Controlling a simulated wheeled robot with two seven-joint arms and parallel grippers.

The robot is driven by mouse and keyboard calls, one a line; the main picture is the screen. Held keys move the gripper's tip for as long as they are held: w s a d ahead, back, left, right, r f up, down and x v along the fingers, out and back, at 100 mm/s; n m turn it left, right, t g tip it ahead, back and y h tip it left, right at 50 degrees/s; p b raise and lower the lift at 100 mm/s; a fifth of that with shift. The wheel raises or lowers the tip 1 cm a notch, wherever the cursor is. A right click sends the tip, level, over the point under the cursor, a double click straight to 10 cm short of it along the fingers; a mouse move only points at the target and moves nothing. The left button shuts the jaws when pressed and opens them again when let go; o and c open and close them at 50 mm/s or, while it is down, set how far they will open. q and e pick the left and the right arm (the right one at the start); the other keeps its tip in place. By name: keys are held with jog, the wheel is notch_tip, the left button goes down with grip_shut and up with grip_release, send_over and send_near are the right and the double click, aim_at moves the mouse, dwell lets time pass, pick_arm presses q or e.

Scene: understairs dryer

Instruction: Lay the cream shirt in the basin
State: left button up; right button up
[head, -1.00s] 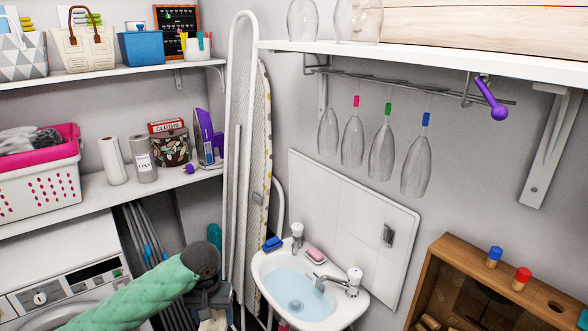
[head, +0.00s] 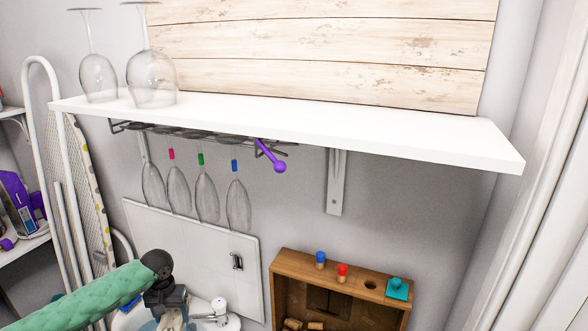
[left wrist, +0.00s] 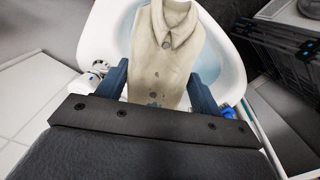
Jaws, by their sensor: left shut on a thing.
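The cream shirt (left wrist: 172,40), with a collar and buttons, shows in the left wrist view between the two blue-grey fingers of my left gripper (left wrist: 158,74). The gripper is shut on it. The shirt lies across the view of the white basin (left wrist: 98,32), with pale blue water on both sides of it. I cannot tell whether the shirt touches the water. In the head view my left gripper (head: 168,304) is at the bottom edge, in front of the basin (head: 122,322), which is mostly cut off or hidden. My right gripper is not in view.
Taps (head: 218,310) stand on the basin's rim. A white shelf (head: 330,125) with glasses hangs above, with more glasses and a purple thing (head: 272,158) below it. A wooden cabinet (head: 290,264) is on the right. An ironing board (head: 82,180) leans at left.

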pick_arm(q)
jog(key=w+a+r+p, duration=0.2)
jog(key=a, duration=0.6)
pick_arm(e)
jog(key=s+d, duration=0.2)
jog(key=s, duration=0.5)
pick_arm(q)
notch_tip(320, 180, down, 7)
jog(key=b, duration=0.6)
jog(key=shift+r+n, duration=0.2)
jog(key=shift+n, duration=0.1)
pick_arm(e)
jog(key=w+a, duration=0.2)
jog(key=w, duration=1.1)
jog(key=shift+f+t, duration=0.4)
pick_arm(q)
jog(key=shift+a, duration=0.1)
jog(key=o, duration=1.1)
jog(key=shift+r, duration=0.1)
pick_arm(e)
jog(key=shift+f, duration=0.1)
